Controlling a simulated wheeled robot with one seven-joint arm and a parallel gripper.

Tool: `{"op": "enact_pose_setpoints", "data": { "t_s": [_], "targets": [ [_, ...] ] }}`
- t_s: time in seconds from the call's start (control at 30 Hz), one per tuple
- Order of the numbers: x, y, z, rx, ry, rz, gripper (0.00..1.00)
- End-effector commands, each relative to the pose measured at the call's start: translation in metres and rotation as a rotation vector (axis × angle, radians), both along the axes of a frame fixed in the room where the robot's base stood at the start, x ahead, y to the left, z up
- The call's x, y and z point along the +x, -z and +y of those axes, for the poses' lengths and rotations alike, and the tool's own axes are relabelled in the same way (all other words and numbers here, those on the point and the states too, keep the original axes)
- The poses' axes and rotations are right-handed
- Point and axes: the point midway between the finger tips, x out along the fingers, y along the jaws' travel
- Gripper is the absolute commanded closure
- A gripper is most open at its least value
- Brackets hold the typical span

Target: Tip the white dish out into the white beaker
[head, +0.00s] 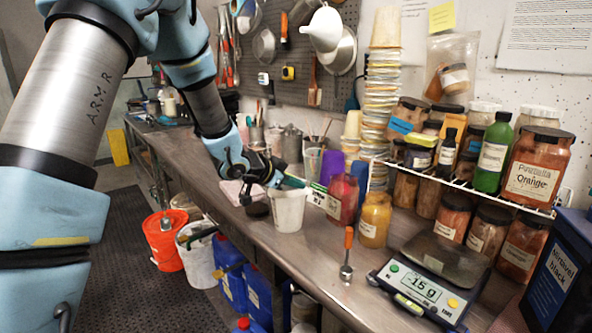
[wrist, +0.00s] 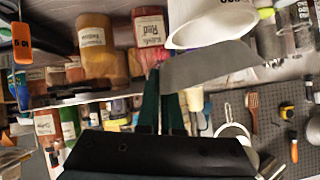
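The white beaker (head: 289,212) stands upright on the bench, left of the red jar. In the wrist view the beaker (wrist: 208,20) appears upside down at the top, its mouth partly covered. A pale dish, grey in shadow (wrist: 212,68), sits at my green fingertips there and overlaps the beaker's mouth; it looks like the white dish, tilted. My gripper (head: 296,182) is just above the beaker's rim in the head view. In the wrist view my gripper (wrist: 163,75) has its fingers close together, shut on the dish's edge. The dish's contents are hidden.
A red jar (head: 342,200) and an amber jar (head: 375,220) stand close right of the beaker. A scale (head: 420,292) reads -15 with an empty pan. A wire shelf (head: 470,185) holds several jars.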

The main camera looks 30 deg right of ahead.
Motion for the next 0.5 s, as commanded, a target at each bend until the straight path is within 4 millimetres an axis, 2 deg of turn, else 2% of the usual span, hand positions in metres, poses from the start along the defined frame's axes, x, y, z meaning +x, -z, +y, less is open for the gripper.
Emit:
{"op": "enact_pose_setpoints", "data": {
  "t_s": [0.03, 0.5],
  "targets": [
    [0.0010, -0.0078, -0.0003, 0.006, -0.001, 0.009, 1.00],
    [0.0024, -0.0098, -0.0022, 0.075, 0.004, 0.118, 1.00]
  ]
}}
